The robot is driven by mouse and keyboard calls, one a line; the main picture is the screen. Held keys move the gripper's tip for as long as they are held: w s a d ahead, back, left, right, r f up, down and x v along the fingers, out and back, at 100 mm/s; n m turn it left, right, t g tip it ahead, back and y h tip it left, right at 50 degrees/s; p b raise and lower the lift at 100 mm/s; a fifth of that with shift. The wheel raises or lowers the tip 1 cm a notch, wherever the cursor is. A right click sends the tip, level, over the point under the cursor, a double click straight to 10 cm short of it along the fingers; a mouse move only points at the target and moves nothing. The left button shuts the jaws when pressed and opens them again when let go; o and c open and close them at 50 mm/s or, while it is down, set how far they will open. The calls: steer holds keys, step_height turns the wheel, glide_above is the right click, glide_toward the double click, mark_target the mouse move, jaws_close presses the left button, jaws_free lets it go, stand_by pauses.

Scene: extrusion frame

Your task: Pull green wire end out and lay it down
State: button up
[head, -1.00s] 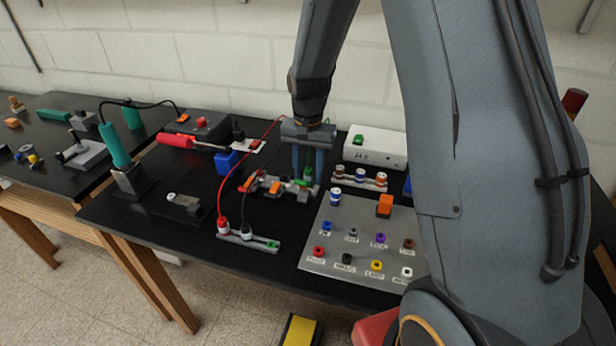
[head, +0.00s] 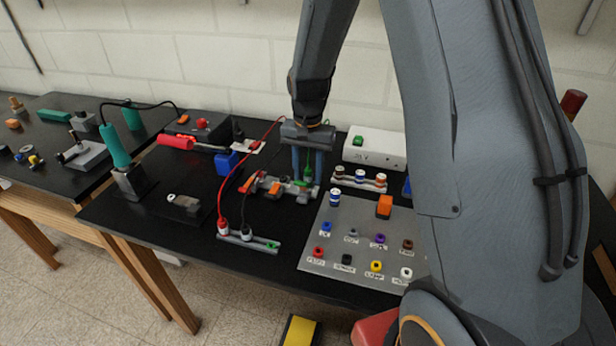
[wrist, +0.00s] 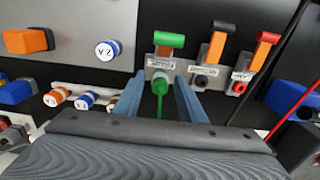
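The green wire end (wrist: 161,82) is a green plug with a thin green wire, at the green-levered position of a grey terminal block (wrist: 188,72). In the head view the green plug (head: 308,174) stands upright at the right part of the block. My gripper (wrist: 160,88) is open, pointing down, with one finger on each side of the green plug. Dark gaps show between plug and fingers in the wrist view. In the head view my gripper (head: 308,178) is low over the block. How deep the plug sits is hidden.
A grey labelled panel (head: 345,225) with coloured sockets lies right. A white box (head: 375,150) stands behind. Bare black tabletop (head: 170,235) lies front left.

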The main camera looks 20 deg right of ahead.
mark_target(307, 170)
stand_by(0.4)
jaws_close()
steer(key=shift+r, duration=0.15)
steer(key=shift+r+p, duration=2.25)
steer(key=shift+r, duration=0.65)
steer(key=shift+a, duration=0.1)
